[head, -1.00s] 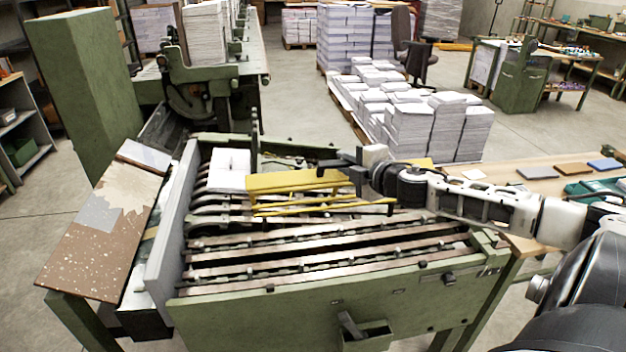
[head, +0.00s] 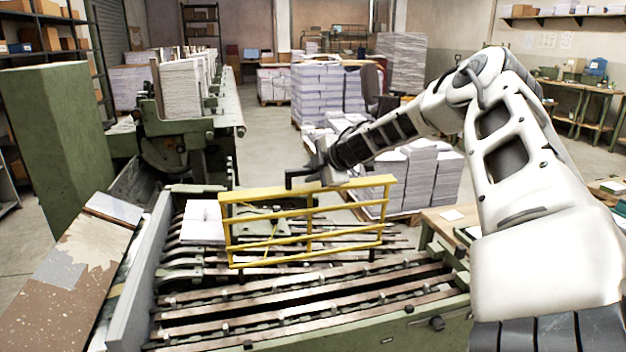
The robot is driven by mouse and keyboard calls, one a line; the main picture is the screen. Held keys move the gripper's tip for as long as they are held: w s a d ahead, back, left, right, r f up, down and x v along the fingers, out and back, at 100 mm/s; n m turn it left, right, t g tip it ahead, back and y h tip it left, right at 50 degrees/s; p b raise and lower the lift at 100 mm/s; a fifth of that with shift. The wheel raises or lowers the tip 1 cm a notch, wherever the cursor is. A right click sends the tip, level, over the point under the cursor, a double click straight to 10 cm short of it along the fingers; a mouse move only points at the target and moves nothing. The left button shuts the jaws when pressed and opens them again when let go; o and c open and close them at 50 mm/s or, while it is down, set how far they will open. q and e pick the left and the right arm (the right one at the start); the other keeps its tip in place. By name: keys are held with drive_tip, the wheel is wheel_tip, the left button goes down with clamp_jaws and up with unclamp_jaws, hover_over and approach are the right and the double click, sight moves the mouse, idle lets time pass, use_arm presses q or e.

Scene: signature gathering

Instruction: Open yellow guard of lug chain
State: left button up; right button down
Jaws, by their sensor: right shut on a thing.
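The yellow guard (head: 308,238) is a barred frame that stands nearly upright over the lug chain (head: 290,300) of the green machine. My right gripper (head: 305,178) is at the top rail of the guard, left of its middle, and is shut on it. My right arm reaches in from the right, arching above the machine. The fingertips are small and dark here, and the exact grip is partly hidden. My left gripper does not show.
A white paper stack (head: 203,222) lies on the machine left of the guard. A grey side plate (head: 150,265) and a speckled brown board (head: 65,265) are at the left. Pallets of paper (head: 330,95) stand behind. A wooden table (head: 450,222) is at the right.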

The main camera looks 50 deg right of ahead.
drive_tip(key=shift+w+d, duration=0.2)
drive_tip(key=shift+d, duration=0.25)
drive_tip(key=c, duration=1.4)
unclamp_jaws()
drive_tip(key=shift+a, duration=0.15)
drive_tip(key=shift+r, duration=0.1)
drive_tip(key=shift+a+r, duration=0.1)
drive_tip(key=shift+r, duration=0.05)
drive_tip(key=p+v, duration=0.1)
drive_tip(key=v, duration=1.4)
drive_tip(key=shift+s+r, duration=0.25)
drive_tip(key=shift+r, duration=0.05)
